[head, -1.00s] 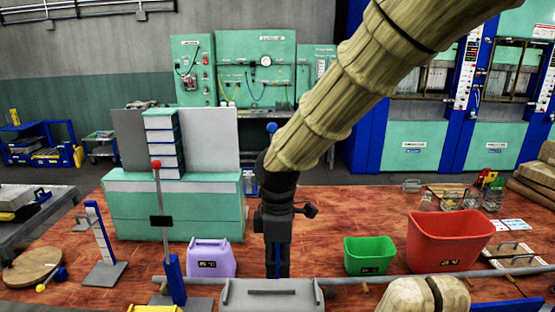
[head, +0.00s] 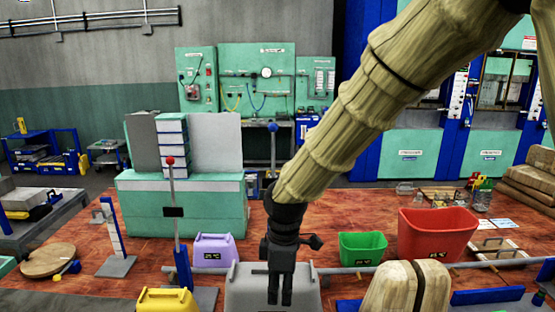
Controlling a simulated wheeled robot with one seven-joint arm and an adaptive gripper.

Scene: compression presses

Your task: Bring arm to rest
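My arm comes down from the top right of the head view in a beige ribbed sleeve. It ends in my black gripper (head: 280,288), which points down in front of a grey box (head: 240,290) at the front edge of the red-brown table. The fingers look close together, but the gap between them is too small and dark to judge. No object shows in them.
A purple container (head: 213,251), a green bin (head: 361,248) and a red bin (head: 437,233) stand on the table (head: 130,283). A red-knobbed lever (head: 171,205) rises left of my gripper. A grey rail runs along the front. A teal cabinet (head: 180,210) stands behind.

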